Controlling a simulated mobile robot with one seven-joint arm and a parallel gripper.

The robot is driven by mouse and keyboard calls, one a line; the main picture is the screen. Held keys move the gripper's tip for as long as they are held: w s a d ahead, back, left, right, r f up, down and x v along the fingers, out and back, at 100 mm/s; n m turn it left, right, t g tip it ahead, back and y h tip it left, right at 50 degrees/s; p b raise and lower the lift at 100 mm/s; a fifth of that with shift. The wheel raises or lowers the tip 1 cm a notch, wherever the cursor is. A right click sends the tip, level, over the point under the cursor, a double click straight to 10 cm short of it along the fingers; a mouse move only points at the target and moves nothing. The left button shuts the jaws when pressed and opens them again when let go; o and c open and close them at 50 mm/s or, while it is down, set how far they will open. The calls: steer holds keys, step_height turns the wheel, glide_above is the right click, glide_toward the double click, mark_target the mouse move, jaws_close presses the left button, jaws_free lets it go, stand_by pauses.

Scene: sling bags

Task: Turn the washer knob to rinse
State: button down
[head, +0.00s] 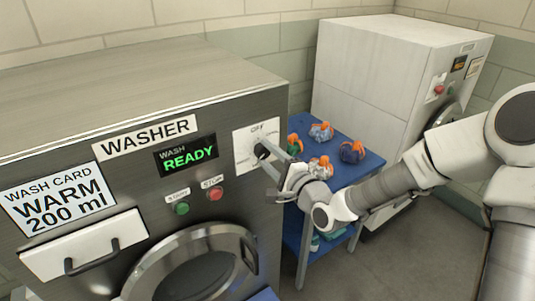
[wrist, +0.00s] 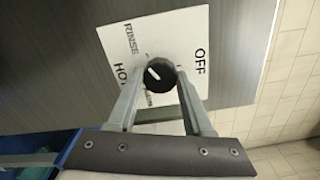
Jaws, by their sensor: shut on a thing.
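The washer (head: 110,100) stands at the left in the head view, and its display (head: 186,155) reads "WASH READY". A dark round knob (wrist: 163,77) sits on a white dial plate (wrist: 177,30), which also shows in the head view (head: 243,139). My gripper (wrist: 160,74) is shut on the knob, one finger on each side. "OFF", "RINSE" and "HOT" are readable on the plate; another label is partly hidden behind the knob and fingers. The knob's white mark points up-left in the wrist view, roughly between "RINSE" and "HOT".
A green start button (head: 182,208) and a red stop button (head: 215,193) sit below the display. A white drawer (head: 85,247) and a round door (head: 190,275) are lower. A blue table (head: 345,180) with several small bags stands beside the washer, before a white machine (head: 370,75).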

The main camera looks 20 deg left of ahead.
steer(key=shift+c, duration=1.5)
jaws_free()
steer(key=p+v, duration=1.1)
steer(key=v, duration=0.6)
steer(key=shift+s+p, duration=0.2)
steer(key=shift+p, duration=0.15)
steer(key=shift+d, duration=0.15)
